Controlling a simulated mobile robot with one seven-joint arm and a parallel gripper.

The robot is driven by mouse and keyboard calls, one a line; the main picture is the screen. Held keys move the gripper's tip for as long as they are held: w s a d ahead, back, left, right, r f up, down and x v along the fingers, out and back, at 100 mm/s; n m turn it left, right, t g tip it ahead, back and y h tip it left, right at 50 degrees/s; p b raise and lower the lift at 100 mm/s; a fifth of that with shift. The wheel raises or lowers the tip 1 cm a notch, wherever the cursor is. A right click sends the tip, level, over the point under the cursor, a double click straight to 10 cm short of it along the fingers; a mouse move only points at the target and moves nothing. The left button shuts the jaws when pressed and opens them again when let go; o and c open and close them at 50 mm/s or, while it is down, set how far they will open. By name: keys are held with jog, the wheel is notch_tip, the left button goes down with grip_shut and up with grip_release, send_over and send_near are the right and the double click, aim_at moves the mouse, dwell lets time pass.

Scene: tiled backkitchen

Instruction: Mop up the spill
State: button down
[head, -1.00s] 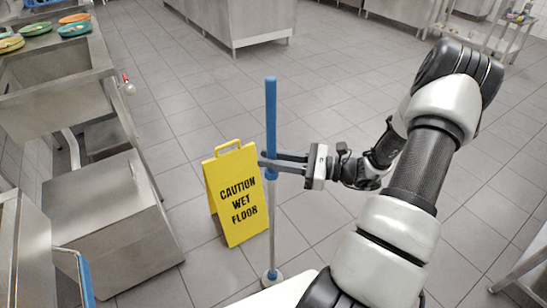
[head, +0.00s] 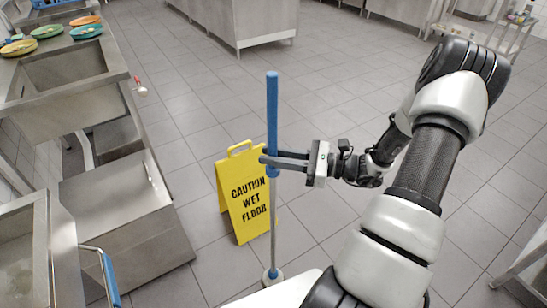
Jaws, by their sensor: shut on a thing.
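A mop (head: 272,110) stands about upright, with a blue grip on its upper pole and a grey lower pole. Its base (head: 272,274), white with a blue collar, is low in the view and partly cut off by my white body. My gripper (head: 270,161) is shut on the mop's blue grip, reaching in from the right. No spill can be made out on the floor in this view.
A yellow caution wet floor sign (head: 243,195) stands just behind and left of the mop. Steel sinks and counters (head: 75,80) with several colourful plates line the left side. Steel cabinets (head: 235,28) stand at the back. Tiled floor (head: 350,95) is open behind my arm.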

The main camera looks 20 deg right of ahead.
aim_at(272, 145)
jog(key=shift+r+p, duration=1.2)
jog(key=shift+r, duration=0.7)
